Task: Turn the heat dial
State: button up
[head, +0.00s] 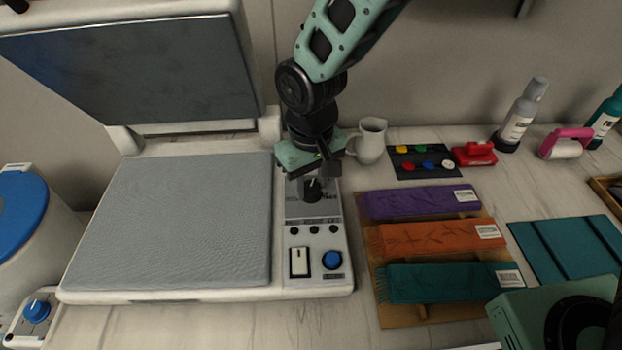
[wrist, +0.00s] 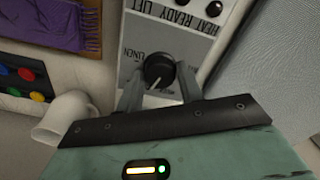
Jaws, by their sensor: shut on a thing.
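The heat dial (head: 313,191) is a round black knob on the control panel at the right side of a white heat press. In the wrist view the dial (wrist: 159,69) has a pale pointer line aimed toward the lower left of the picture, and the word LINEN is printed beside it. My gripper (head: 313,182) is over the panel, pointing down. In the wrist view my gripper's fingers (wrist: 160,90) are on either side of the dial, shut on it. Part of the dial and its scale is hidden by the gripper.
The press's dark upper plate (head: 140,70) is raised over the grey pad (head: 180,220). A white switch (head: 299,262) and a blue knob (head: 332,260) are nearer the front. A white jug (head: 371,142) stands close right of my gripper. Folded cloths (head: 425,238) lie further right.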

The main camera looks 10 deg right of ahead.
aim_at(311, 186)
jog(key=shift+m, duration=1.2)
jog(key=o, duration=1)
jog(key=shift+r, duration=0.1)
notch_tip(311, 186, up, 17)
jog(key=shift+r+b, duration=0.15)
jog(key=shift+b, duration=0.25)
